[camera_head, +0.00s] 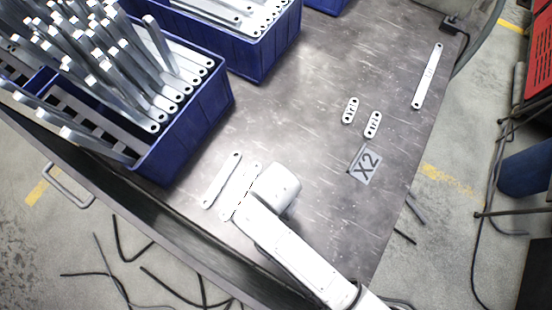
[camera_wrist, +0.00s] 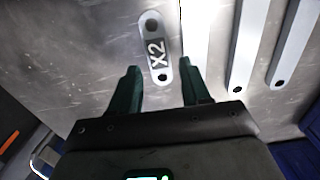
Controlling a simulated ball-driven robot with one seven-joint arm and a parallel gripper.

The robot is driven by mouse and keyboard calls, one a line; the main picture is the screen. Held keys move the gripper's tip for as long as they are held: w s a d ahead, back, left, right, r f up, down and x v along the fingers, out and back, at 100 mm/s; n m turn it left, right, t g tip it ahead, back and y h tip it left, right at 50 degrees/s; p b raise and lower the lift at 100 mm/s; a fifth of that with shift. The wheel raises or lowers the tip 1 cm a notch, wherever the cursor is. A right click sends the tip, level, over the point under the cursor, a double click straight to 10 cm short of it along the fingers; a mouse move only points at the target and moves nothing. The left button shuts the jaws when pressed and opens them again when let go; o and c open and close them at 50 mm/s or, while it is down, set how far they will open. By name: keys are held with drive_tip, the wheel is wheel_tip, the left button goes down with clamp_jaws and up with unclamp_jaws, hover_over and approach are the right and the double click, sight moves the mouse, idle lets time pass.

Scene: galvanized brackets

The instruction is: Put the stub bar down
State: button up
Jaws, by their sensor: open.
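The stub bar (camera_wrist: 146,36), a short light plate with rounded ends, a hole near each end and a dark X2 label, shows in the wrist view. It appears to lie flat on the metal tabletop. My gripper (camera_wrist: 160,66) is open, its dark green fingers on either side of the bar's near end, with a gap at each side. In the head view my white wrist (camera_head: 277,188) hides the fingers and this stub bar. Two other short labelled plates lie farther back, one on the left (camera_head: 350,110) and one on the right (camera_head: 373,124).
Two longer bars, one (camera_head: 221,181) and another (camera_head: 238,196) partly behind my arm, lie left of my wrist. Blue bins (camera_head: 190,135) of bars stand at the left and back. The middle table is clear.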

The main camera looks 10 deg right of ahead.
wheel_tip(320, 180, down, 4)
drive_tip(key=shift+d+f, duration=0.1)
drive_tip(key=shift+f, duration=0.1)
clamp_jaws()
idle(0.4)
drive_tip(key=shift+r, duration=0.15)
wheel_tip(320, 180, up, 10)
idle(0.4)
